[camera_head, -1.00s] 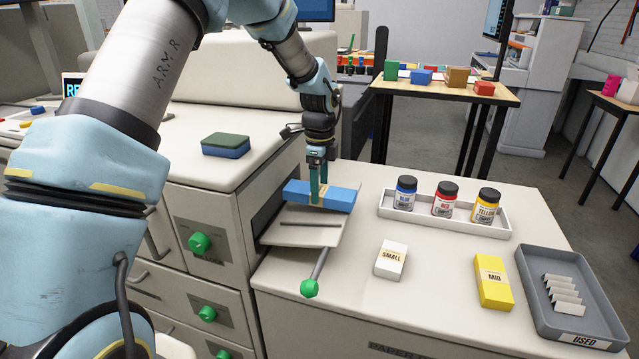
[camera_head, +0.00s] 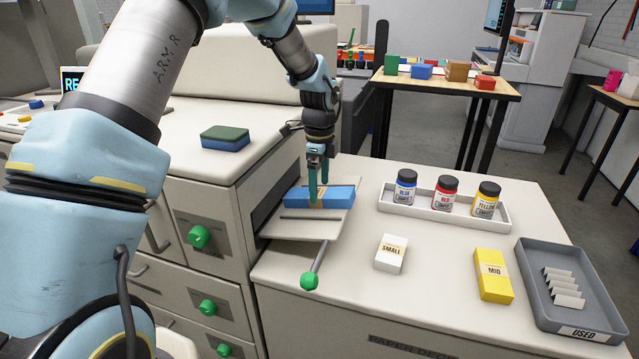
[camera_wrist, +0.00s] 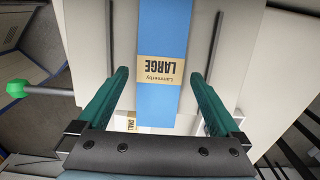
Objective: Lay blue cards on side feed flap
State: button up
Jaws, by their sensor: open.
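The blue card pack (camera_head: 338,195) lies flat on the side feed flap (camera_head: 308,226), near its inner end. In the wrist view the blue pack (camera_wrist: 164,35) carries a tan band reading "LARGE" and lies between two dark rails on the flap (camera_wrist: 112,15). My gripper (camera_head: 318,192) is at the pack from above. In the wrist view my gripper (camera_wrist: 160,80) has its two green fingers open, one on each side of the pack, with a gap on both sides. The flap's lever with a green knob (camera_head: 309,281) hangs out in front of it.
On the paper deck (camera_head: 345,318) stand a white SMALL pack (camera_head: 391,254), a yellow MID pack (camera_head: 493,276), a tray (camera_head: 437,213) with three ink bottles and a grey USED tray (camera_head: 533,263). A green-and-blue sponge (camera_head: 225,138) sits on the machine top.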

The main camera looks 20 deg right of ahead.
notch_tip(320, 180, up, 13)
jog(key=b, duration=0.2)
dwell(0.4)
dwell(0.3)
